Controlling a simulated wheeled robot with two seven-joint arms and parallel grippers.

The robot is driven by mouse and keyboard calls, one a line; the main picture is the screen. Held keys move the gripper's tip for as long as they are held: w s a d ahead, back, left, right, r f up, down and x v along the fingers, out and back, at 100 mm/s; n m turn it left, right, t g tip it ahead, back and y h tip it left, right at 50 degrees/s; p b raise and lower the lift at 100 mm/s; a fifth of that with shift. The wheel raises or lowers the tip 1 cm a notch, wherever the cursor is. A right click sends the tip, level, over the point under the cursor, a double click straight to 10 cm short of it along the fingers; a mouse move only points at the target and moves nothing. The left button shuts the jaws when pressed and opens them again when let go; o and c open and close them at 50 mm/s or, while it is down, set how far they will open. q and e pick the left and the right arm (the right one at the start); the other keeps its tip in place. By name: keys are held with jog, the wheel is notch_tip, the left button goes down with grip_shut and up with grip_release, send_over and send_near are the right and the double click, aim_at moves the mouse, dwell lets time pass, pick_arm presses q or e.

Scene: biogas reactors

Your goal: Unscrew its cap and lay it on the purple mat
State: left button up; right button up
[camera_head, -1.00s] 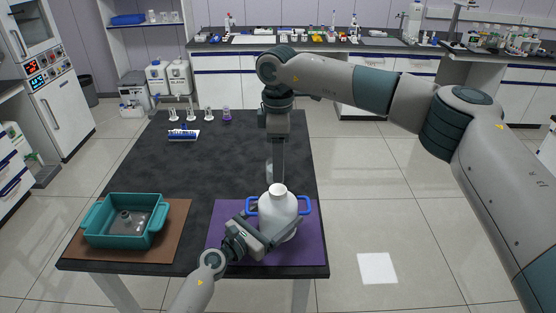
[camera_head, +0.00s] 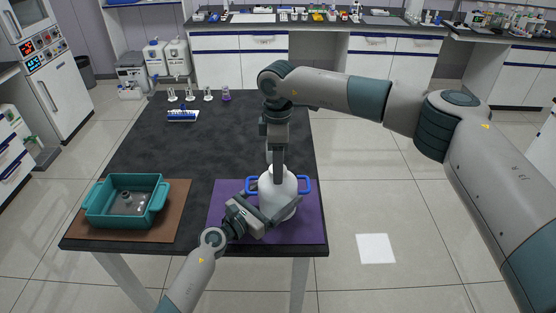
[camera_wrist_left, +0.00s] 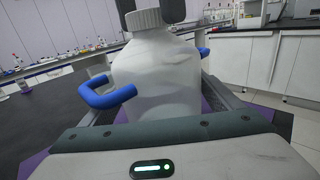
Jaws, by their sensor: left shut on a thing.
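A white bottle (camera_head: 287,193) stands upright on the purple mat (camera_head: 222,197) at the table's front right. In the left wrist view the bottle (camera_wrist_left: 155,72) carries its ribbed white cap (camera_wrist_left: 145,19). My left gripper (camera_head: 275,205) is shut around the bottle's body from the front. My right gripper (camera_head: 278,176) points straight down over the bottle's top and hides the cap in the head view. In the left wrist view its two dark fingertips (camera_wrist_left: 149,8) stand apart at the cap; whether they touch it I cannot tell.
Blue handle loops (camera_head: 251,186) stick out at both sides of the bottle. A teal bin (camera_head: 127,215) stands on a brown mat (camera_head: 181,215) at the front left. A blue rack (camera_head: 183,116) and several small vessels stand at the back. The middle of the black table (camera_head: 205,155) is clear.

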jog(key=c, duration=1.1)
